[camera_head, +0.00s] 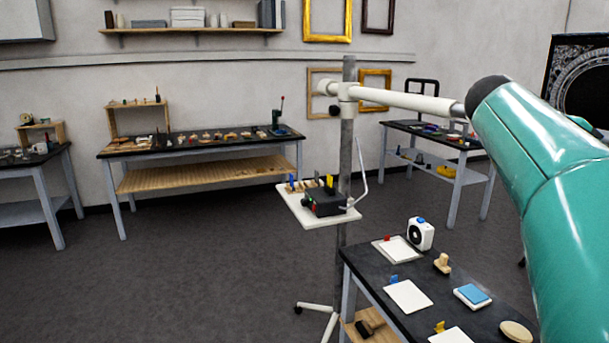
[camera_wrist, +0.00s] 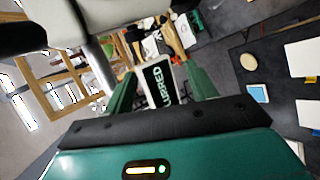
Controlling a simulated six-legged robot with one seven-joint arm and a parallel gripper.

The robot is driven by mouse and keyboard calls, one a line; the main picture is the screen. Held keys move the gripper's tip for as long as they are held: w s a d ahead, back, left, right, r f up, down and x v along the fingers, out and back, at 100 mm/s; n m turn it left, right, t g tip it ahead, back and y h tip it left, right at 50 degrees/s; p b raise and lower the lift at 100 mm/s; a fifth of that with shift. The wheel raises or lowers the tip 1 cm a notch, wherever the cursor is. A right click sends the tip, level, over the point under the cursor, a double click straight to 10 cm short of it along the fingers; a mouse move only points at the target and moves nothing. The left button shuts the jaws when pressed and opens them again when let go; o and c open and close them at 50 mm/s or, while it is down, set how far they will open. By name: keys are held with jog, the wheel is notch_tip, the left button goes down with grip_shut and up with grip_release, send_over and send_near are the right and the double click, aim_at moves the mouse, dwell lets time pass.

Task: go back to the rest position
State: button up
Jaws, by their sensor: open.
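My gripper (camera_wrist: 160,80) is open in the wrist view, its two dark green fingers spread apart. A white-edged dark green panel with pale lettering (camera_wrist: 159,84) shows between the fingers; its distance is hard to judge, and I see no finger closed on it. A large teal part of my arm (camera_head: 560,170) fills the right side of the head view. My gripper is not visible in the head view.
A black-topped table (camera_head: 375,273) with white squares, a blue pad (camera_head: 472,295) and small items stands at front right. A stand's grey post (camera_head: 348,150) carries a white tray (camera_head: 305,210) and a boom (camera_head: 405,100) near my arm. Floor at left is clear.

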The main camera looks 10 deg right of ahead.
jog(key=s+a+f+n+t+y, duration=0.1)
jog(key=a+f+t+y, duration=0.3)
jog(key=a+f, duration=1)
jog(key=s+a+f+n+t+y, duration=0.2)
jog(key=a+f+t+y, duration=0.3)
jog(key=a+f, duration=0.8)
jog(key=a+y, duration=0.1)
jog(key=a, duration=0.8)
jog(key=shift+f+n+t+y, duration=0.3)
jog(key=shift+f, duration=0.1)
jog(key=shift+a, duration=0.1)
